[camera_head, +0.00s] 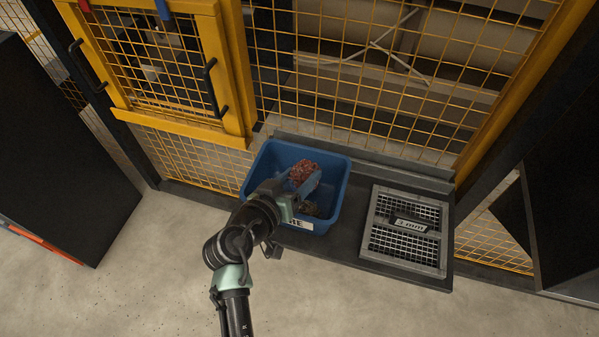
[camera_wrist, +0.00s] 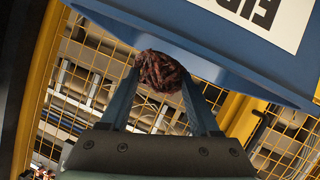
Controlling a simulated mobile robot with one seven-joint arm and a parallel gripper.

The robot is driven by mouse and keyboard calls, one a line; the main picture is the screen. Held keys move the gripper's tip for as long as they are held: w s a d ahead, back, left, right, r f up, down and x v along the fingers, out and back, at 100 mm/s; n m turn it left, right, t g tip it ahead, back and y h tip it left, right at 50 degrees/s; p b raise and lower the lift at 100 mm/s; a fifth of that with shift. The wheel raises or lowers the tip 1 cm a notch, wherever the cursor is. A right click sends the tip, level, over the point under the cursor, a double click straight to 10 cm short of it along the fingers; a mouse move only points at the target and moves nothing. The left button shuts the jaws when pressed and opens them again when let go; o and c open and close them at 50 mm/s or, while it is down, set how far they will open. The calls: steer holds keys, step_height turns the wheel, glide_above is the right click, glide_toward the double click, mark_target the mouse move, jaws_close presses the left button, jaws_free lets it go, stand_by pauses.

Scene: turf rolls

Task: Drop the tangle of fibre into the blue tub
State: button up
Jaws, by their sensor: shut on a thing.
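The tangle of fibre (camera_head: 304,170) is a reddish-brown clump. My gripper (camera_head: 302,184) is shut on it and holds it over the open blue tub (camera_head: 258,168), within the tub's outline as seen from the head. In the wrist view the tangle (camera_wrist: 162,70) sits between the two blue-grey fingertips of my gripper (camera_wrist: 160,80), with the tub's blue wall (camera_wrist: 200,45) and its lettered white label beyond. How high the tangle is above the tub floor I cannot tell. My arm hides part of the tub and its label.
The tub stands on a dark shelf (camera_head: 345,252). A grey framed mesh screen (camera_head: 405,250) with a size label lies to its right. Yellow mesh fencing (camera_head: 370,95) rises behind. Some dark brown matter (camera_head: 309,208) shows inside the tub near its front. Open concrete floor lies in front.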

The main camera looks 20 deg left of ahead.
steer(key=shift+f, duration=0.55)
steer(key=o, duration=1.4)
steer(key=p+v, duration=0.1)
steer(key=v, duration=1.2)
